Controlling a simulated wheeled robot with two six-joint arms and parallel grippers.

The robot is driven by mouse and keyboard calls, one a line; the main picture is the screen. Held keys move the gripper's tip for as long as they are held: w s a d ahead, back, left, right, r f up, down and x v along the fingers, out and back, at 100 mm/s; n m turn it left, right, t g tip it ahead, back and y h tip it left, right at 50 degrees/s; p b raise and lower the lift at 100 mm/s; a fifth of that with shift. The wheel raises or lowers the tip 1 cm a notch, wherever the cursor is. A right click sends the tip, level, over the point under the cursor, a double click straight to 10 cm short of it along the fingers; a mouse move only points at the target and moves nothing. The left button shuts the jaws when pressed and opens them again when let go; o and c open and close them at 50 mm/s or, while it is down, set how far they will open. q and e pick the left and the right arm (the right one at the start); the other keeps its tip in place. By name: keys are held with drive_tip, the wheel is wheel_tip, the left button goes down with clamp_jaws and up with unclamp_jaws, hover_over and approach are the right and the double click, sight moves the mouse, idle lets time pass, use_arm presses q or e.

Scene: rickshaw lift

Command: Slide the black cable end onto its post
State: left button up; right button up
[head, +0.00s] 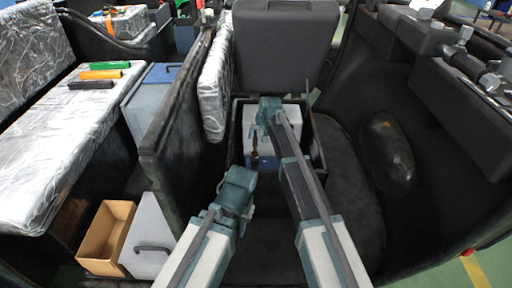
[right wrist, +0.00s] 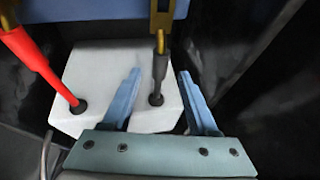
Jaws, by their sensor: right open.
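A black cable (right wrist: 159,68) rises from a dark round base on a white block (right wrist: 110,67) and ends in a brass-coloured end (right wrist: 161,18) against a blue part (right wrist: 100,8). It also shows, small and dark, in the head view (head: 254,148). My right gripper (right wrist: 158,73) is open, with its blue fingers on either side of the black cable and visible gaps between. In the head view my right gripper (head: 268,108) is over the open dark box. My left gripper (head: 237,185) is nearer; its jaws are hidden. I cannot pick out the post for certain.
A red cable (right wrist: 40,65) stands to the left on the same white block. The dark box (head: 318,135) has a raised lid or backrest (head: 285,45) behind it. A dark panel (head: 170,130) stands to the left, with a cardboard box (head: 105,235) beyond.

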sight(256, 141)
drive_tip(key=b+x, duration=0.2)
drive_tip(key=x, duration=0.1)
drive_tip(key=shift+w+f, duration=0.1)
drive_tip(key=shift+f, duration=0.25)
use_arm(q)
wheel_tip(256, 141, down, 3)
drive_tip(key=shift+f, duration=0.1)
use_arm(e)
drive_tip(key=shift+r, duration=0.1)
clamp_jaws()
idle(0.8)
